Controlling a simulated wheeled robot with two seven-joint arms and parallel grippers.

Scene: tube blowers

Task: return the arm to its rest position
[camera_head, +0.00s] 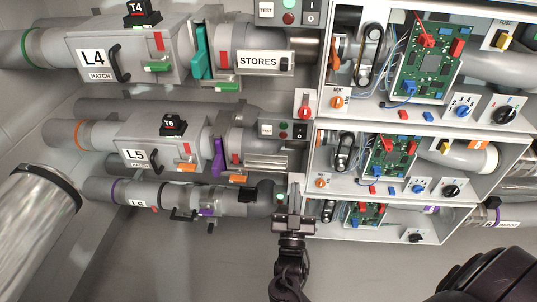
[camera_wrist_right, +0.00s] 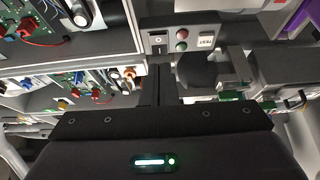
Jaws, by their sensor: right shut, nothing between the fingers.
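My right gripper (camera_head: 294,188) reaches up from the bottom middle of the head view. It is shut and empty, in front of the lowest row, by the left edge of the lowest open control box (camera_head: 440,232). In the right wrist view its thin fingers (camera_wrist_right: 155,85) stand together above the dark gripper body, with nothing between them. The L6 tube unit (camera_head: 225,202) lies just left of the gripper in the head view. Whether the fingers touch anything is unclear. My left gripper is not in view.
Tube units L4 (camera_head: 125,55) and L5 (camera_head: 160,145) run above L6. Open boxes with green circuit boards (camera_head: 425,72) fill the right side. A button panel (camera_wrist_right: 182,40) is close ahead in the wrist view. The grey area low in the head view looks clear left of my arm.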

